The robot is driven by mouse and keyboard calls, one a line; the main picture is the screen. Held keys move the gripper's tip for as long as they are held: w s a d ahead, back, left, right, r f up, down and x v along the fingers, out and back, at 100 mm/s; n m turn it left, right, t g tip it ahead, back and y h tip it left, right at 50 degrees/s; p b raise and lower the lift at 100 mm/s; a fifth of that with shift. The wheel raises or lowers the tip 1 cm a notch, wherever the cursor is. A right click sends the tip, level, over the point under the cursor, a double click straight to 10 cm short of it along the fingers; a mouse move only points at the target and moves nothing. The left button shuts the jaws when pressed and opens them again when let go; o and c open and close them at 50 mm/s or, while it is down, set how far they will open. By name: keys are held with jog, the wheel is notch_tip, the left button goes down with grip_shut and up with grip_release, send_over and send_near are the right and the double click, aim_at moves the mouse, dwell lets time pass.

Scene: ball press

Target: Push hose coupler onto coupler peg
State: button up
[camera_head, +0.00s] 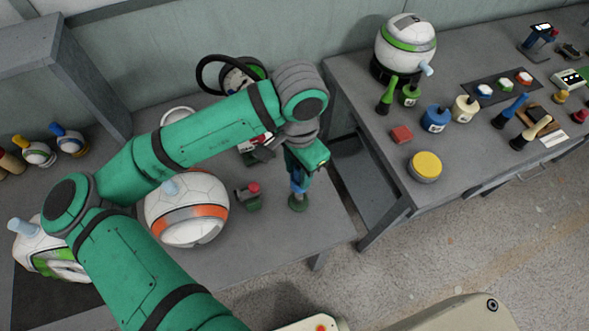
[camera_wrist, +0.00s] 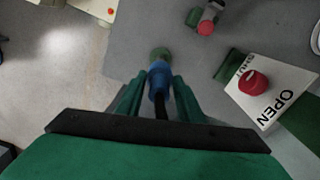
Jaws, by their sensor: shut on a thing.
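My gripper (camera_wrist: 158,88) is shut on the blue hose coupler (camera_wrist: 157,72), with a green finger on each side of it. A black hose (camera_wrist: 161,106) runs back from the coupler toward my wrist. The coupler peg with its round green base (camera_wrist: 160,53) lies directly beyond the coupler's end in the wrist view. In the head view, the blue coupler (camera_head: 297,186) hangs below my gripper, in line above the peg's green base (camera_head: 298,204) near the bench's right corner. I cannot tell whether the coupler only touches the peg or is around it.
A small red-knobbed fitting (camera_head: 252,190) stands left of the peg. A white ball with an orange band (camera_head: 187,235) sits farther left. The wrist view shows a red knob (camera_wrist: 253,83) by an OPEN/SHUT plate. A second bench (camera_head: 395,172) stands right, across a gap.

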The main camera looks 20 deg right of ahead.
jog(key=shift+f, duration=0.15)
jog(key=shift+f, duration=2.8)
jog(key=shift+f, duration=2.1)
jog(key=o, duration=1.2)
jog(key=shift+o, duration=0.2)
jog(key=shift+w, duration=0.1)
notch_tip(320, 180, up, 11)
jog(key=shift+f, duration=0.15)
